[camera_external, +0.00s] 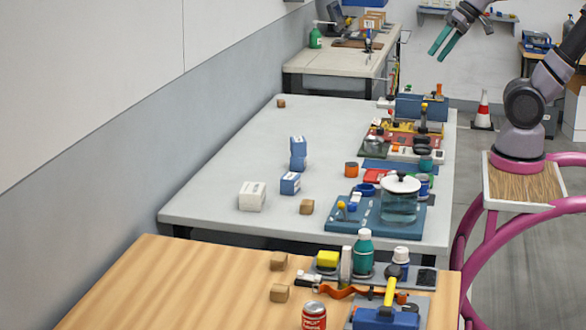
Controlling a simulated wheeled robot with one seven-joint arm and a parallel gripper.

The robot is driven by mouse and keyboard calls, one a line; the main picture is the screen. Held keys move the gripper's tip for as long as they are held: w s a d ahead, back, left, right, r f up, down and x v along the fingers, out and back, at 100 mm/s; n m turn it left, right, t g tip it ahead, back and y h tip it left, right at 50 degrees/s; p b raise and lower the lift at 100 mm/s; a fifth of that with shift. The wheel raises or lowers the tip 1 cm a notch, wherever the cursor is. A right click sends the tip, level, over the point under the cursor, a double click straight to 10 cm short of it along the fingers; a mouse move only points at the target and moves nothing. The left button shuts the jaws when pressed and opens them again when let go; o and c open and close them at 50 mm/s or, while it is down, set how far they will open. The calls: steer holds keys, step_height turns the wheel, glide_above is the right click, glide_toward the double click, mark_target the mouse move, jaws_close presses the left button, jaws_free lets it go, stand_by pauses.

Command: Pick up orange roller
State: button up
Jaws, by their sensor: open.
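A short orange cylinder (352,169) with a dark top stands on the grey table, left of the crowded mats; it may be the orange roller, but I cannot tell for sure at this size. My gripper (441,41) has teal fingers, spread apart and empty.
The grey table (225,190) has free room on its left, with blue-and-white boxes (290,183), a white box (252,196) and small brown blocks. A glass jar (400,203) stands on a blue mat. A wooden table (150,290) is in front. A traffic cone (482,112) stands behind.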

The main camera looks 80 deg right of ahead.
steer(key=w+d+f+m+g+y, duration=0.1)
steer(key=w+d+f+m+g, duration=0.15)
steer(key=w, duration=0.35)
steer(key=w+d+f+m+g+y, duration=0.1)
steer(key=w+d+f+m, duration=0.1)
steer(key=w+f, duration=0.25)
steer(key=m+y, duration=0.6)
steer(key=m, duration=0.3)
glide_above(352, 164)
steer(key=s+d, duration=0.3)
steer(key=s, duration=0.1)
step_height(352, 164, down, 20)
steer(key=d+f+m, duration=0.1)
steer(key=d+f, duration=0.1)
steer(key=f, duration=0.2)
steer(key=d+f+m+t+y, duration=0.1)
steer(key=d+f+m, duration=0.1)
steer(key=f, duration=0.2)
steer(key=d+f+m+t+y, duration=0.1)
steer(key=d+f+m, duration=0.1)
steer(key=f, duration=0.2)
steer(key=shift+d+t, duration=0.15)
steer(key=shift+t, duration=0.1)
steer(key=shift+f, duration=0.35)
steer(key=shift+x, duration=5.25)
steer(key=shift+r, duration=0.15)
jaws_close()
